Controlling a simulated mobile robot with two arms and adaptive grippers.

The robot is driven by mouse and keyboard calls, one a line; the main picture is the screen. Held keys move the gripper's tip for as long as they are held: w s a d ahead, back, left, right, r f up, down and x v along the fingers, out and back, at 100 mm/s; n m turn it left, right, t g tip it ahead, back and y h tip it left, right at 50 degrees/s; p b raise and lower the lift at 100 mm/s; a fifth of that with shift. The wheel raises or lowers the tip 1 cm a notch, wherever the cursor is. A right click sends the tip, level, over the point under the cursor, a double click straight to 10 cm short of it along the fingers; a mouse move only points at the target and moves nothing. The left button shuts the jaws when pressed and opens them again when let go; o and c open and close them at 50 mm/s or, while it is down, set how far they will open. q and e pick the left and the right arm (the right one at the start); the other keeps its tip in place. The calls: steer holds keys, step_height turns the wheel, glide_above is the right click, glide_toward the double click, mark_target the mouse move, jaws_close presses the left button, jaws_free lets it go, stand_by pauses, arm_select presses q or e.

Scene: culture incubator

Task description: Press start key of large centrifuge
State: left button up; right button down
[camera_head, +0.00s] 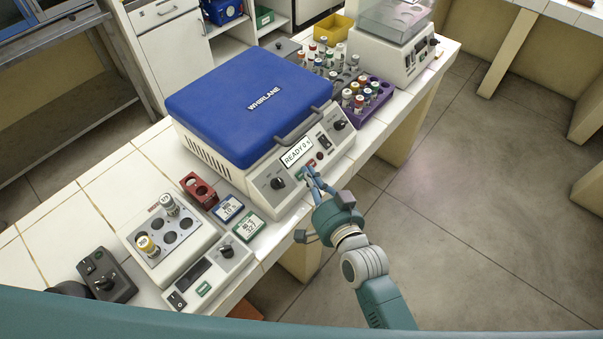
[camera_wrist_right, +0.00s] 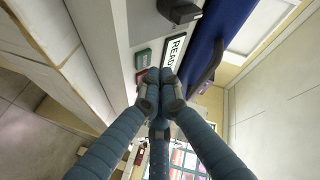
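The large centrifuge (camera_head: 250,110) stands on the tiled bench with its blue lid closed. Its display (camera_head: 297,152) reads READY 0 s, and part of it shows in the right wrist view (camera_wrist_right: 174,52). In that view a green key (camera_wrist_right: 143,59) and a red key (camera_wrist_right: 140,77) sit beside the display. My right gripper (camera_head: 311,176) is at the front panel, just below the display. Its fingers are drawn together, empty, with the tips (camera_wrist_right: 158,76) beside the keys. I cannot tell whether they touch the panel. My left gripper is not in view.
A heating block (camera_head: 187,248) with vials and two small timers (camera_head: 228,209) stand left of the centrifuge. The floor right of the bench is clear.

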steer(key=shift+f, duration=0.1)
steer(key=shift+w+a+f, duration=0.15)
steer(key=shift+a+f, duration=0.1)
